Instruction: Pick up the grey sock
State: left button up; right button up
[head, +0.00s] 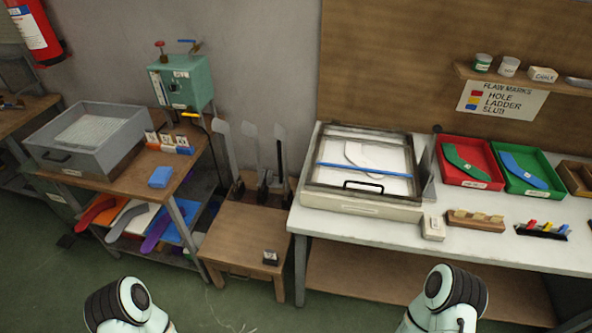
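Several flat sock shapes lie on the lower shelf of the left wooden stand. One is red (97,209), one is grey (128,221) and one is purple (157,229). The grey one lies between the red and the purple, partly over a white surface, and its far end is shaded by the tabletop above. A pale sock shape (368,158) also lies inside the framed tray on the white table. Only parts of my two arms show at the bottom edge; neither gripper's fingers are in view.
The stand carries a grey bin (88,140), a blue block (160,177) and a green machine (181,85). A low wooden table (240,235) with upright boards stands beside it. The white table (380,232) holds red (470,180) and green (527,188) trays.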

aim_at(117, 228)
jog(key=u, duration=1.4)
jog(key=i+j+z, duration=0.25)
jog(key=i+j, duration=2.05)
jog(key=j, duration=0.1)
